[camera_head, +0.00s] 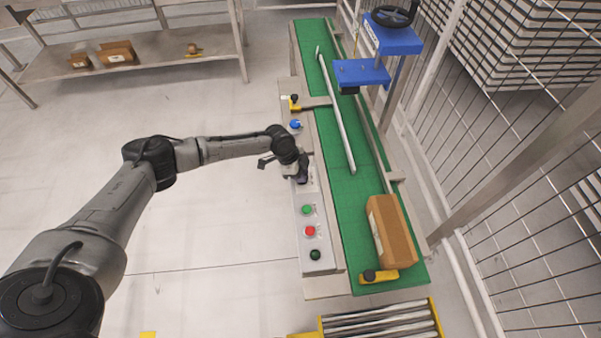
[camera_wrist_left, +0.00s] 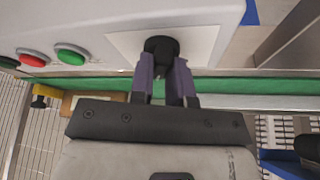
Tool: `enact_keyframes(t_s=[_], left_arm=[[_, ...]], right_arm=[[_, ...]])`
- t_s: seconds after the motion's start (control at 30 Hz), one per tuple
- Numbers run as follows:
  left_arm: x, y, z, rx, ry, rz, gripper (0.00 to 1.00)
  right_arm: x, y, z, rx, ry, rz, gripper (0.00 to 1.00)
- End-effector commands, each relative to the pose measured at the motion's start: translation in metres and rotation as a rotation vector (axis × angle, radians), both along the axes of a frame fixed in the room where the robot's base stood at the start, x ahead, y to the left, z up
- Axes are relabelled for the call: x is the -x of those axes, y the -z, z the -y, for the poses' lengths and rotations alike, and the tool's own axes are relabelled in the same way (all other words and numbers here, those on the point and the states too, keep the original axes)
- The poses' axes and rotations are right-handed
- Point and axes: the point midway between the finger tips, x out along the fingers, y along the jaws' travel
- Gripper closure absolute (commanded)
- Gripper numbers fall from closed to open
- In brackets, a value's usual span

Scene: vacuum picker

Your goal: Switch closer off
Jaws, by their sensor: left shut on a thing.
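A grey control panel (camera_head: 320,232) runs along the left side of the green conveyor. A black knob (camera_wrist_left: 160,48) sits on a white plate (camera_wrist_left: 202,46) on the panel, seen in the left wrist view. My left gripper (camera_head: 303,177) is at the panel, above the green and red buttons; in the left wrist view its purple-grey fingers (camera_wrist_left: 160,75) are closed around the black knob. In the head view the gripper hides the knob. My right gripper is not in view.
A cardboard box (camera_head: 393,232) stands on the green belt (camera_head: 350,215). A wire fence is at the right.

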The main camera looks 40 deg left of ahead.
Motion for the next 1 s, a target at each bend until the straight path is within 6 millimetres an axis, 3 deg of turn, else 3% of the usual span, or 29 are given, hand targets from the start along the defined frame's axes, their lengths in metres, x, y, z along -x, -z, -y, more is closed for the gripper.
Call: enact_keyframes(t_s=[0.6, 1.0], left_arm=[[0.004, -0.003, 0.002, -0.003, -0.461, -0.006, 1.00], [0.005, 0.002, 0.002, -0.005, -0.699, -0.006, 1.00]], right_arm=[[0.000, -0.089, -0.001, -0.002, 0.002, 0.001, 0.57], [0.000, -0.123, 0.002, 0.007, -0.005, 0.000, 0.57]])
